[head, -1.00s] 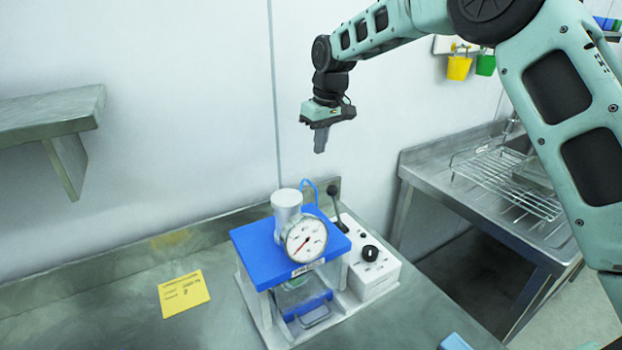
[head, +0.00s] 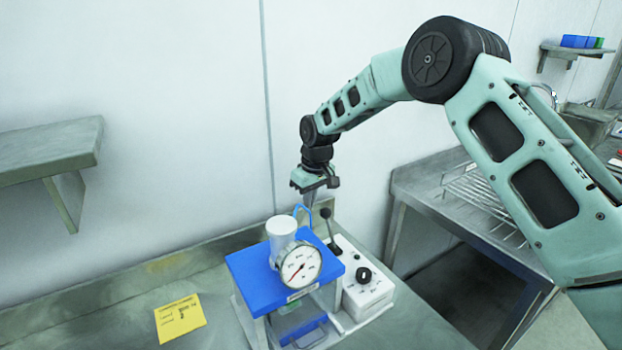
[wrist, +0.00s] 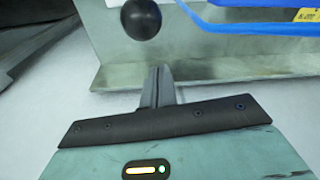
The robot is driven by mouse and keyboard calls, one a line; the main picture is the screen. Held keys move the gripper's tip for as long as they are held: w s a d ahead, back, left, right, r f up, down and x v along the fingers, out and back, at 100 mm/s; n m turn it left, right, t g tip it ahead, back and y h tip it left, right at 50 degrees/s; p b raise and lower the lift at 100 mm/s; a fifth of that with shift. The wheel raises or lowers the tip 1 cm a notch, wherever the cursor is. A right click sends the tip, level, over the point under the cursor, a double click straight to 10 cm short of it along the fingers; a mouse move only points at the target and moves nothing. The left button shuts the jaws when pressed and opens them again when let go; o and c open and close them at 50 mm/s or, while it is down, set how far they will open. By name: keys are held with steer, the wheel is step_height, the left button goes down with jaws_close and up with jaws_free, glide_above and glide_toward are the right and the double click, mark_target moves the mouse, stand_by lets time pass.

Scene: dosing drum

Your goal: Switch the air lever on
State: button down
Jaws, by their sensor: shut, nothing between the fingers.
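The air lever (head: 331,228) stands on the white control box beside the blue-topped dosing device. It has a dark shaft and a round black knob, which shows large at the top of the wrist view (wrist: 141,19). My gripper (head: 308,205) points down just behind and a little left of the knob in the head view. In the wrist view my shut, empty fingers (wrist: 158,82) are below the knob in the picture, with a visible gap. I cannot tell the exact depth between the fingers and the knob.
The blue-topped device with a pressure gauge (head: 300,268) stands left of the lever. A blue hose (head: 303,209) arches close to my fingers. The white box (head: 368,292) carries a black dial (head: 363,275). A yellow note (head: 180,318) lies on the bench at left.

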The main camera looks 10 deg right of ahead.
mark_target(329, 228)
steer(key=shift+s+d+r+p, duration=0.35)
steer(key=shift+s+d, duration=0.1)
steer(key=shift+s, duration=0.35)
steer(key=shift+s+d+r+p, duration=0.3)
steer(key=shift+s+d, duration=0.15)
steer(key=shift+s, duration=0.3)
steer(key=shift+s+b, duration=0.1)
steer(key=shift+b, duration=0.25)
